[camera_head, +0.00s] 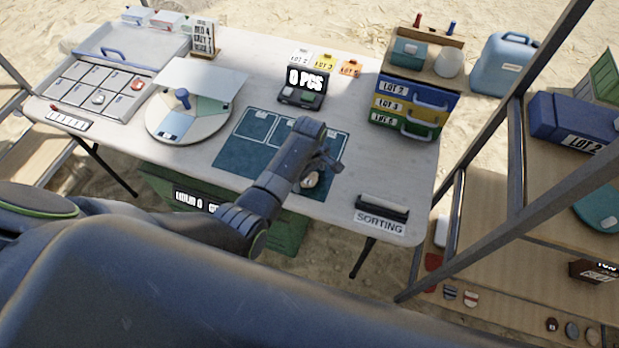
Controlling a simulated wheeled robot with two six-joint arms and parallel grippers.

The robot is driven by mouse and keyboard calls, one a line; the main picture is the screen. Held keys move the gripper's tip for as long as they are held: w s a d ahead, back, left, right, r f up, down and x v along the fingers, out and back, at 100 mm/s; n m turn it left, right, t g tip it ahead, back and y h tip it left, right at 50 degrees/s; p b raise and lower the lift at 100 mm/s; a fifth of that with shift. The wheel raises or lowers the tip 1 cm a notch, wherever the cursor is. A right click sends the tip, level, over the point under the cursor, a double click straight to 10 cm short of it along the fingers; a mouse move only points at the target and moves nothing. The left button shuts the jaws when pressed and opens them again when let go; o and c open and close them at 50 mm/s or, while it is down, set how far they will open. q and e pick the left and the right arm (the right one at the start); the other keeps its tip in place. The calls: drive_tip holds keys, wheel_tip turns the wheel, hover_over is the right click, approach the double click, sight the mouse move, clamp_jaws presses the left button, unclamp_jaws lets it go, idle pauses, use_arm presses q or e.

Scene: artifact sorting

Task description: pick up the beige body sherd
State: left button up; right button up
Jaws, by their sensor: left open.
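A small beige sherd (311,180) lies on the blue-green mat (232,158) near its right front part, partly hidden by my left arm. My left gripper (329,163) is open, just above and to the right of the sherd in the picture. Whether its fingers touch the sherd I cannot tell. My right gripper is out of view.
A compartment tray (75,88) at the left holds a pale piece (98,98) and a red one (137,83). A round turntable (205,127) stands beside the mat. A counter display (302,83), drawers (412,103) and a SORTING sign (380,221) surround the mat.

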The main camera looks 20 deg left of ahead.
sight(310, 179)
use_arm(q)
drive_tip(key=shift+c, duration=0.5)
drive_tip(key=c, duration=1)
drive_tip(key=shift+o, duration=0.2)
drive_tip(key=shift+r, duration=0.1)
wheel_tip(310, 179, up, 8)
drive_tip(key=b, duration=0.1)
drive_tip(key=shift+r+b, duration=0.2)
drive_tip(key=shift+b, duration=0.1)
